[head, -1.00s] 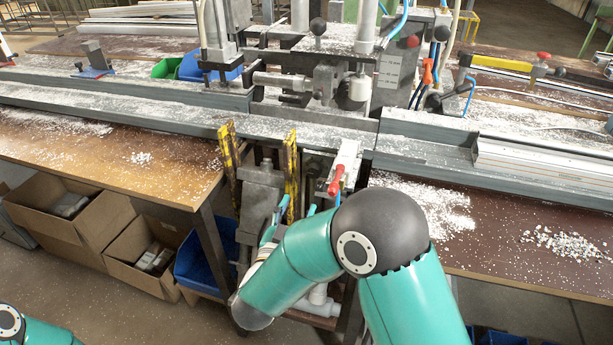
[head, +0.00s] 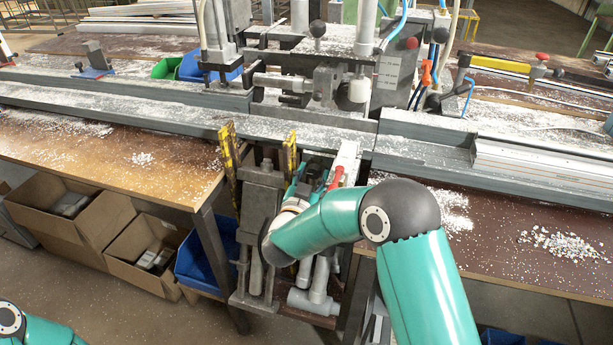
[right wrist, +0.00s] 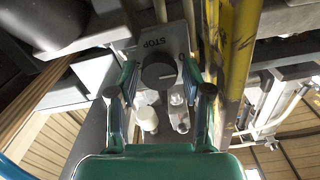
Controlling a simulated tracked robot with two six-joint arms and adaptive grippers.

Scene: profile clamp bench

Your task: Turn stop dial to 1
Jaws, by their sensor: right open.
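The stop dial (right wrist: 158,74) is a dark round knob on a grey plate (right wrist: 178,40) marked STOP in the right wrist view. My right gripper (right wrist: 159,91) is open, with one finger on each side of the dial. Gaps show between both fingers and the knob. In the head view my right gripper (head: 312,178) is at the front of the clamp machine, beside a red-handled valve (head: 336,178). The dial cannot be made out there. My left gripper is out of view; only part of my left arm shows at bottom left.
A yellow, worn bar (right wrist: 237,60) stands close to the right of the gripper in the wrist view. A steel rail (head: 150,115) runs above.

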